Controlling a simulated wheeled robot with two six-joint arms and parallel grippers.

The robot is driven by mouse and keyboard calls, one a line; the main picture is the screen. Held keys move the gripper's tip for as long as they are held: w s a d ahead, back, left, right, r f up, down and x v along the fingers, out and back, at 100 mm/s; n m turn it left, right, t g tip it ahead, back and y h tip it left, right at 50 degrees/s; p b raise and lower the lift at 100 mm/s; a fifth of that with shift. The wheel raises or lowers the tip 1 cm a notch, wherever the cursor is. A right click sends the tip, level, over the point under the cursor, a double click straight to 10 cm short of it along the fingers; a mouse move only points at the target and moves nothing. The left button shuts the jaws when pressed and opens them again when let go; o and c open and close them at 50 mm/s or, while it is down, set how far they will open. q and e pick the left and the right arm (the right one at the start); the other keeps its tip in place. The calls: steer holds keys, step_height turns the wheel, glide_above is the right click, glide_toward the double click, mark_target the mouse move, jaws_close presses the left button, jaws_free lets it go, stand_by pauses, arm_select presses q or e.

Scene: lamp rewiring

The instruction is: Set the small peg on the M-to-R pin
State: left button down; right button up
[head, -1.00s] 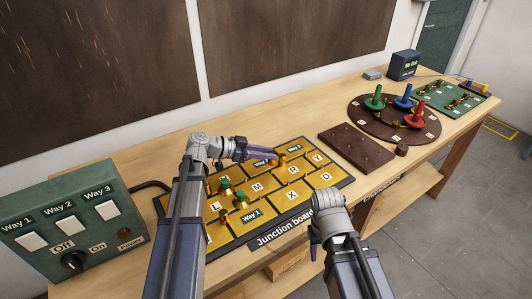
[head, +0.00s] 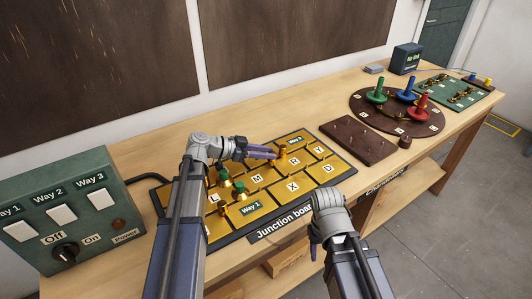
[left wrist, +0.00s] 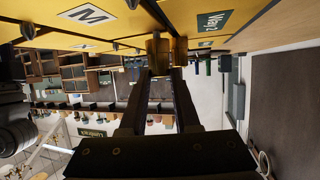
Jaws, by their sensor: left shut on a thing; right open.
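My left gripper (head: 277,154) is shut on a small brass peg (head: 282,152) near the border of the M plate (head: 257,178) and the R plate (head: 294,161). In the left wrist view the brass peg (left wrist: 158,46) shows between the fingertips, right beside the board's face. My right gripper (head: 315,240) is open and empty at the board's front edge.
Green-topped pegs (head: 240,187) stand on the left part of the junction board. A switch box (head: 70,225) stands at the left. A brown pin block (head: 357,143) and a round board with coloured spools (head: 421,105) are to the right. Bare table lies behind the board.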

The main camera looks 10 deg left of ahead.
arm_select(q)
steer(key=shift+f+b, duration=0.5)
steer(key=shift+f, duration=0.05)
steer(key=c, duration=0.6)
jaws_free()
steer(key=shift+o, duration=0.2)
steer(key=shift+r, duration=0.1)
steer(key=p+v, duration=0.3)
steer(key=v, duration=0.4)
steer(key=shift+s+a+r, duration=0.15)
steer(key=shift+s+a, duration=0.1)
steer(key=shift+a, duration=0.05)
